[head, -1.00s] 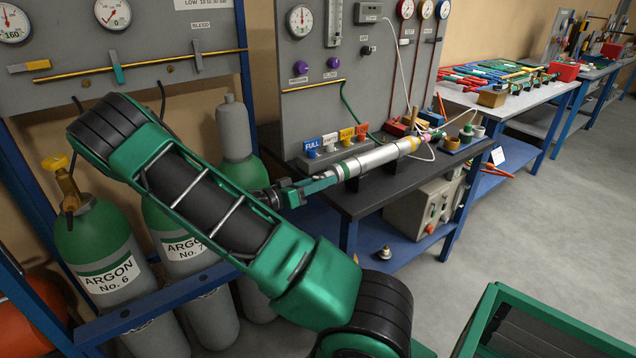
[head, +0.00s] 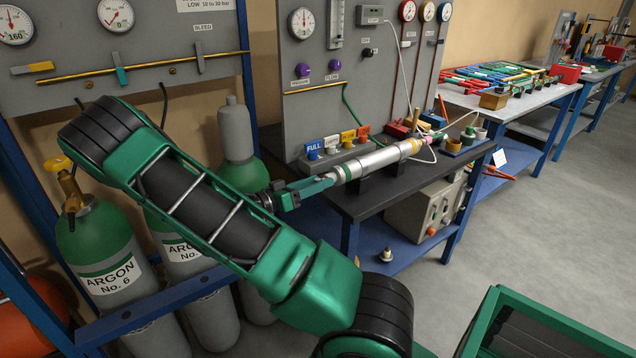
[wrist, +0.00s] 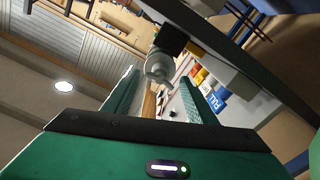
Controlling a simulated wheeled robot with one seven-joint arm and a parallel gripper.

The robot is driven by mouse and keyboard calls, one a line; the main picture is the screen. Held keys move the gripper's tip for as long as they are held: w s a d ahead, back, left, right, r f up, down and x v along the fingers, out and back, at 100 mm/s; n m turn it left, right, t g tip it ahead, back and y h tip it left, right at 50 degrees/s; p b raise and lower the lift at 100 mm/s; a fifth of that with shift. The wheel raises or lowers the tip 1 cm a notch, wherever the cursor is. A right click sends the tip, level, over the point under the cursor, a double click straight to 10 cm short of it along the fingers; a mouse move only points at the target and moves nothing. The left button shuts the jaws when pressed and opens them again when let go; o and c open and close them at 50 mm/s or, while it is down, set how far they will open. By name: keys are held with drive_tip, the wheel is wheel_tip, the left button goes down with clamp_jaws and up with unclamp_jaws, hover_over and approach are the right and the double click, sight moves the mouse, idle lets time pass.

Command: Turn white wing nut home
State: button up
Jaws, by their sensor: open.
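A silvery cylinder (head: 376,160) lies level along the dark bench, with a green band near its left end. My gripper (head: 328,181) is at that left end, its fingers pointing along the cylinder. In the wrist view my gripper (wrist: 160,78) is open, one green finger on each side. A pale, rounded, winged piece (wrist: 158,67), which looks like the white wing nut, shows between and just beyond the fingertips. I cannot tell whether either finger touches it. In the head view the fingers hide the nut.
A row of coloured labelled blocks (head: 338,143) stands close behind the cylinder, below a gauge panel (head: 350,75). Argon bottles (head: 100,255) stand at the left under my arm. The floor (head: 520,240) at the right is clear.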

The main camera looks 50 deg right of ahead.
drive_tip(key=v, duration=0.8)
drive_tip(key=shift+w+a, duration=0.2)
drive_tip(key=shift+a, duration=0.15)
drive_tip(key=s+n+g+y, duration=0.2)
drive_tip(key=s+y, duration=0.8)
drive_tip(key=s, duration=0.2)
drive_tip(key=s+a+r+n+t+y, duration=0.6)
drive_tip(key=s+a+r+n+y, duration=0.1)
drive_tip(key=s+a, duration=0.3)
drive_tip(key=shift+s+a+n+y, duration=0.4)
drive_tip(key=shift+s, duration=0.05)
drive_tip(key=shift+r, duration=0.1)
